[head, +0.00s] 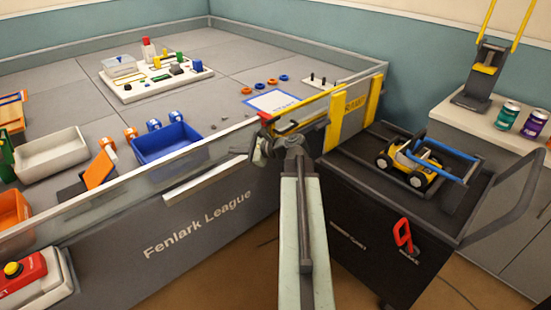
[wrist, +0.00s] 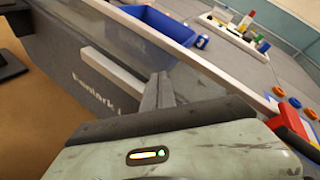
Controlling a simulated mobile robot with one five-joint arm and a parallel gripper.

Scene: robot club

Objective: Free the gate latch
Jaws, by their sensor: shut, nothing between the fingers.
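The gate (head: 300,118) is a low panel with a yellow top edge in the arena wall, beside yellow posts (head: 335,122) at the ramp opening. A small red part, which looks like the latch (head: 266,117), sits at the gate's left end. A red handle-like piece (wrist: 290,125) shows at the right in the wrist view and may be the same part. My gripper (head: 257,152) is shut and empty, just below and left of the red part in the head view. In the wrist view its fingers (wrist: 158,92) are together, pointing at the arena wall. My arm hides part of the gate's lower side.
The arena wall (head: 200,207) has a pale ledge (head: 212,183) left of my gripper. A blue bin (head: 168,147) stands inside. A black cart (head: 385,225) with a yellow toy vehicle (head: 408,166) stands right of the gate. The arena floor behind the gate is partly clear.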

